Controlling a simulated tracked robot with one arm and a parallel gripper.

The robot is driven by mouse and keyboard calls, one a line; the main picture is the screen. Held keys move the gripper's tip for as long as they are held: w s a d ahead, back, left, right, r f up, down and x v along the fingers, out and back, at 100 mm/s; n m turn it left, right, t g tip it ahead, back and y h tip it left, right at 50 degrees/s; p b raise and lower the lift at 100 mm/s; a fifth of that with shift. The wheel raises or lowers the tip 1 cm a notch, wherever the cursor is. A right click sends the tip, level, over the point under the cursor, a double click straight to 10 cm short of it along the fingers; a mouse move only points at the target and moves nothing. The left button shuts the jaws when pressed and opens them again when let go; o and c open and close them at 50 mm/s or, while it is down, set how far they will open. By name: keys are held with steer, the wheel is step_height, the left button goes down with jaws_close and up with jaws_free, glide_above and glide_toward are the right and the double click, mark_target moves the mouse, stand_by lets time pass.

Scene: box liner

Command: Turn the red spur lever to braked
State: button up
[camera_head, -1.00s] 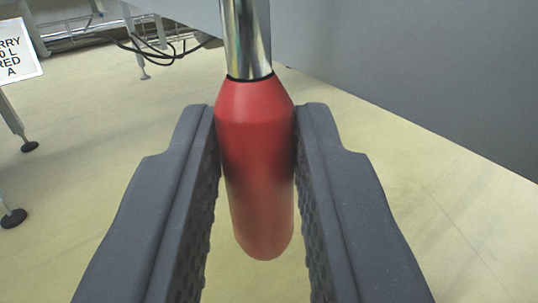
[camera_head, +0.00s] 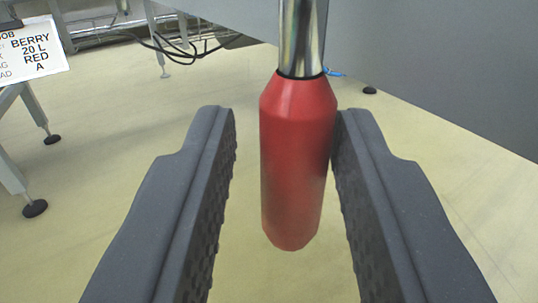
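The red lever grip (camera_head: 297,165) hangs down from a shiny metal rod (camera_head: 301,38) in the camera view, tilted slightly. My gripper (camera_head: 288,125) is open around it, one finger on each side. The right finger is against or very close to the grip's right side. A clear gap shows between the left finger and the grip. The upper end of the rod is out of view, and no braked mark shows.
A white sign (camera_head: 32,48) reading "BERRY 20 L RED A" is at the upper left. Metal frame legs (camera_head: 22,185) with black feet stand at the left. Dark cables (camera_head: 180,45) hang behind. A grey panel (camera_head: 430,75) fills the upper right. The pale floor below is clear.

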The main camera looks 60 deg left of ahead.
steer(key=shift+d, duration=0.1)
steer(key=p+v, duration=0.3)
steer(key=v, duration=1)
steer(key=shift+s+d, duration=0.25)
steer(key=shift+d, duration=0.1)
